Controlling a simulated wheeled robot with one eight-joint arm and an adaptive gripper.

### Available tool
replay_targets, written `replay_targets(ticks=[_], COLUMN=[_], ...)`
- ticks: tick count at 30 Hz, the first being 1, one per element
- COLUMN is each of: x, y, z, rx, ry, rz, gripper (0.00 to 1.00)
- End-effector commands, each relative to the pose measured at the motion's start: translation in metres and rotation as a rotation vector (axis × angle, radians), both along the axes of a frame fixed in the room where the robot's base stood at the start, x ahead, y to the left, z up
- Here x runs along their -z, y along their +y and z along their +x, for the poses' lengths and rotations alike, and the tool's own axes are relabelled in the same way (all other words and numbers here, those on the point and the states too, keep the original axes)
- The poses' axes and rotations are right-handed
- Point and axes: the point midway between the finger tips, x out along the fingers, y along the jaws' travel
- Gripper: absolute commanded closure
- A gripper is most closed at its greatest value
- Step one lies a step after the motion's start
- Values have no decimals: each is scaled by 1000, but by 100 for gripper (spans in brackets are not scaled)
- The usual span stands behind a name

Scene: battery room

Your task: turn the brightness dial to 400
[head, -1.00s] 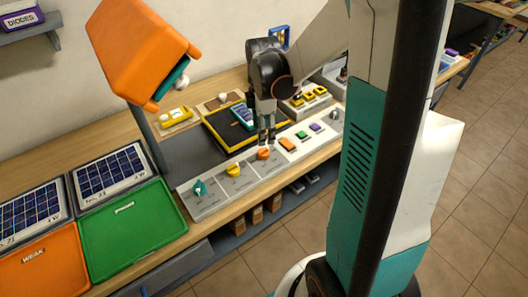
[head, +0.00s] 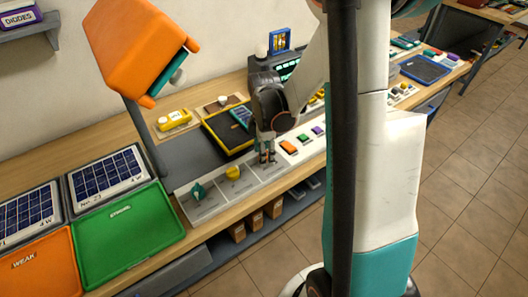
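A pale control panel (head: 213,205) runs along the front of the bench. It carries a teal dial (head: 198,191) at its left end and a yellow dial (head: 232,172) to the right of that. The labels and scales are too small to read, so I cannot tell which dial is brightness. My gripper (head: 267,159) points down at the panel just right of the yellow dial, over the spot of an orange dial that is now hidden behind the fingers. Whether the fingers touch or grip that dial cannot be seen.
Orange (head: 289,147), green (head: 304,138) and purple (head: 318,130) buttons sit right of my gripper. An orange lamp head (head: 132,45) hangs over the bench at left. A green tray (head: 130,224) and solar panels (head: 108,172) lie at the left. My arm blocks part of the bench.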

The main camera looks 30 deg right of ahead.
Motion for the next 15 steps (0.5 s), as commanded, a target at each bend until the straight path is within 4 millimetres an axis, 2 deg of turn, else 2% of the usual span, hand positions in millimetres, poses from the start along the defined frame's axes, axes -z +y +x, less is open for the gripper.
replay_targets(ticks=[1,3,4,15], x=[0,0,0,0], y=[0,0,0,0], z=[0,0,0,0], rx=[0,0,0,35], ry=[0,0,0,0], rz=[0,0,0,0], gripper=[71,87,91,91])
